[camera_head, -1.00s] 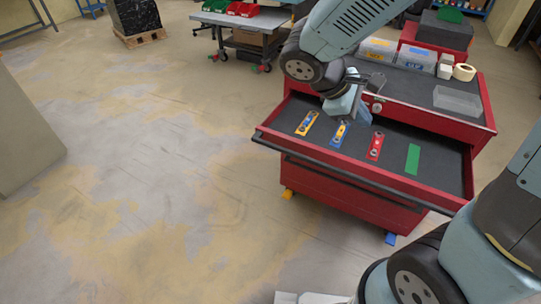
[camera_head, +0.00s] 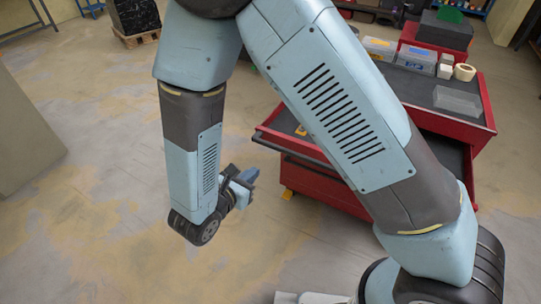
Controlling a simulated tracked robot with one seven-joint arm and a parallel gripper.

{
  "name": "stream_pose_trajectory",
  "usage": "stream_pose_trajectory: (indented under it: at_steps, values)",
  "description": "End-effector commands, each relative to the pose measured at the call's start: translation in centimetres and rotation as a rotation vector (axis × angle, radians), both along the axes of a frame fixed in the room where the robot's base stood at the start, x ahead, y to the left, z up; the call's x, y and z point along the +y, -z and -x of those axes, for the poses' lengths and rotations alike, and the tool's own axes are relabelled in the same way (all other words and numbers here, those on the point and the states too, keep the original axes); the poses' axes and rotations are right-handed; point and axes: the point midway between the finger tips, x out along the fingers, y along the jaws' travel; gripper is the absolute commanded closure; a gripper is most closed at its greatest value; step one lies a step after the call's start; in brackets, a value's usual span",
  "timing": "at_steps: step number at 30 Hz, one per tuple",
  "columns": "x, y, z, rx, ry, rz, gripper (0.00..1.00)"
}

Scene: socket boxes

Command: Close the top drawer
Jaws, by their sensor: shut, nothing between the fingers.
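The red tool cabinet (camera_head: 480,135) stands at the right of the view. Its top drawer (camera_head: 275,139) is pulled out toward the camera. My arm covers most of the drawer; only its left corner and a bit of its right end show. My gripper (camera_head: 254,175) is shut, in front of the drawer's left front corner and apart from the handle as far as I can see. An orange-yellow item (camera_head: 301,130) shows inside the drawer; its other contents are hidden.
On the cabinet top are bins (camera_head: 415,57), a tape roll (camera_head: 464,72) and a clear tray (camera_head: 457,100). A grey block (camera_head: 25,135) stands at the left. The floor (camera_head: 100,220) between is clear.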

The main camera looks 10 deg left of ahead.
Motion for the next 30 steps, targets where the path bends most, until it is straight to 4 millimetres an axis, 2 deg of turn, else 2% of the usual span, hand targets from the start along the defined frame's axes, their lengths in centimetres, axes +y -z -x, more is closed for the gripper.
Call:
stream_pose_trajectory:
  at_steps: [4, 8, 25, 30]
  values:
    - [0.9, 1.1, 0.8, 0.003, -0.05, 0.02, 1.0]
    - [0.8, 1.4, 0.2, 0.002, -0.056, 0.023, 1.0]
    - [-2.4, 4.2, -8.3, 0.004, -0.053, 0.021, 1.0]
    - [-3.1, 4.0, -10.5, 0.001, -0.051, 0.02, 1.0]
